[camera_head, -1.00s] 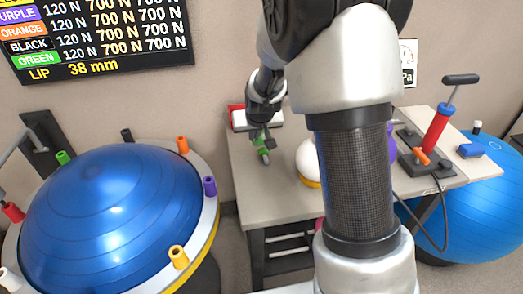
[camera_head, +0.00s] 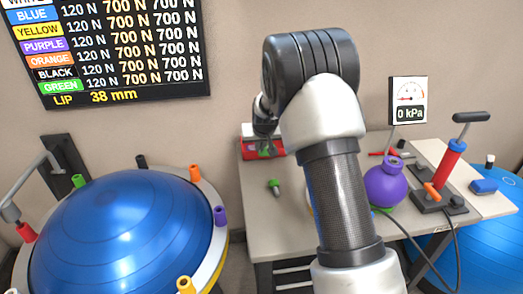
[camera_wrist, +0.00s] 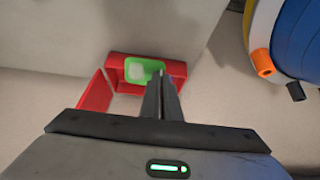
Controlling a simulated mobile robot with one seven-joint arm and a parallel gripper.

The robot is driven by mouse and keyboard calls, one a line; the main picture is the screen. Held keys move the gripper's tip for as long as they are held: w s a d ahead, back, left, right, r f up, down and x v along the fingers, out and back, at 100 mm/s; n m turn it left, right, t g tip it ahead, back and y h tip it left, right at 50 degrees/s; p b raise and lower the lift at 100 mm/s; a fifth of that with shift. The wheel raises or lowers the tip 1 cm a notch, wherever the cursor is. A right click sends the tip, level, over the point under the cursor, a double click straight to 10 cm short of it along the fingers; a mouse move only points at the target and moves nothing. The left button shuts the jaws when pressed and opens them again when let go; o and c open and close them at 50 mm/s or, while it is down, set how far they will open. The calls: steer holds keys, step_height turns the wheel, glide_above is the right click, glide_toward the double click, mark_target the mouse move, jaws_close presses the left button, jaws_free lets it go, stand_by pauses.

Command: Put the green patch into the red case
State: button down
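The red case (camera_head: 249,153) stands at the back left of the table, and it also shows in the wrist view (camera_wrist: 178,73). The green patch (camera_wrist: 145,64), a rounded rectangle with a pale square on it, is within the case outline in the wrist view. A little green (camera_head: 262,152) shows at the case in the head view. My gripper (camera_wrist: 160,80) is at the case with its fingers close together, shut on the patch's near edge. I cannot tell whether the patch touches the case floor.
A green plug (camera_head: 274,187) lies on the table in front of the case. A purple kettlebell (camera_head: 386,187), a gauge (camera_head: 409,100) and a red pump (camera_head: 447,165) stand to the right. A blue dome (camera_head: 125,240) with coloured pegs is at the left.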

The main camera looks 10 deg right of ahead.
steer(key=shift+w+p, duration=0.65)
steer(key=shift+w, duration=3.15)
steer(key=c, duration=1.9)
jaws_free()
steer(key=shift+c, duration=0.2)
steer(key=shift+p+v, duration=0.65)
steer(key=shift+v, duration=1.9)
steer(key=shift+s, duration=0.1)
